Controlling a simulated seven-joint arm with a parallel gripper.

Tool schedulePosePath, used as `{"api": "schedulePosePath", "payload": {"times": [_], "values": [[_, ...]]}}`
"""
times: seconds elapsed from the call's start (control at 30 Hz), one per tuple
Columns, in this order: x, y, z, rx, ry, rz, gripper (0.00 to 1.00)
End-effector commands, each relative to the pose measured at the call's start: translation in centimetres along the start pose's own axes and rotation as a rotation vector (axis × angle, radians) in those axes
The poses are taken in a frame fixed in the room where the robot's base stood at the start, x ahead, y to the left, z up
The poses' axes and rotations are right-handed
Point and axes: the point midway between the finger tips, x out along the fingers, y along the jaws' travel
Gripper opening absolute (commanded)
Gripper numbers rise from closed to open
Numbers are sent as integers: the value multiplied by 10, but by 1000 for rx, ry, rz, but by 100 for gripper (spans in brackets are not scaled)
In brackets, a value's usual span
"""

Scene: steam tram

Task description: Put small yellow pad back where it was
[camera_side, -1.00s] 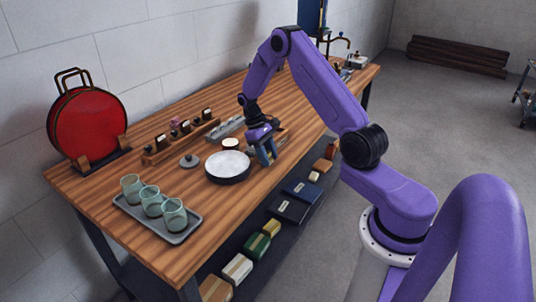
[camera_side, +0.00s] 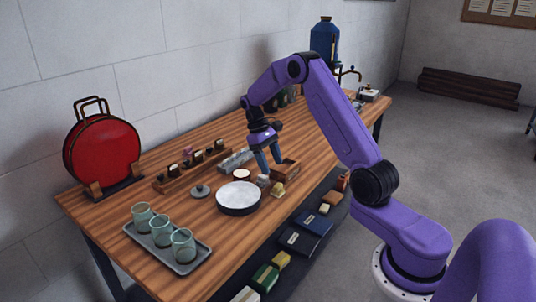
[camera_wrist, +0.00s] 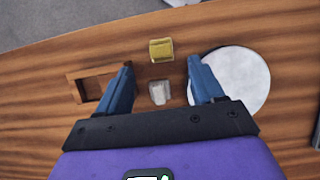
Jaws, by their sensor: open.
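The small yellow pad (camera_side: 277,190) lies on the wooden bench near its front edge. In the wrist view the pad (camera_wrist: 161,50) is just past the fingertips, roughly centred between them. My gripper (camera_side: 270,164) is open and empty, with its fingers pointing down above the bench. Its two blue fingers (camera_wrist: 160,67) are wide apart in the wrist view. A small whitish block (camera_wrist: 159,92) shows between the fingers and also in the side view (camera_side: 263,181). A shallow wooden box (camera_side: 287,171) stands right of the pad; its recess (camera_wrist: 93,88) looks empty.
A round white-topped pan (camera_side: 238,199) stands close to the left of the pad. A tray (camera_side: 180,262) holds three glasses. A wooden rack (camera_side: 192,166) stands behind.

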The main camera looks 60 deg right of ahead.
Motion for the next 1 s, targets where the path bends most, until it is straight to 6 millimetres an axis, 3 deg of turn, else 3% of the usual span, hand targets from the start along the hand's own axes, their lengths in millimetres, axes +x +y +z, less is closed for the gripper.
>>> {"api": "schedulePosePath", "payload": {"times": [0.1, 0.27, 0.37, 0.47, 0.67, 0.8, 1.0], "values": [[-16, 0, -1, -1, 3, 1, 67], [-28, -2, 0, -4, 3, 1, 67], [-33, -13, 1, -26, 10, 12, 67], [-42, -37, 6, -76, 32, 36, 67], [-57, -106, 30, -227, 96, 100, 67], [-59, -151, 59, -337, 140, 135, 67], [-53, -201, 111, -496, 203, 174, 67]]}}
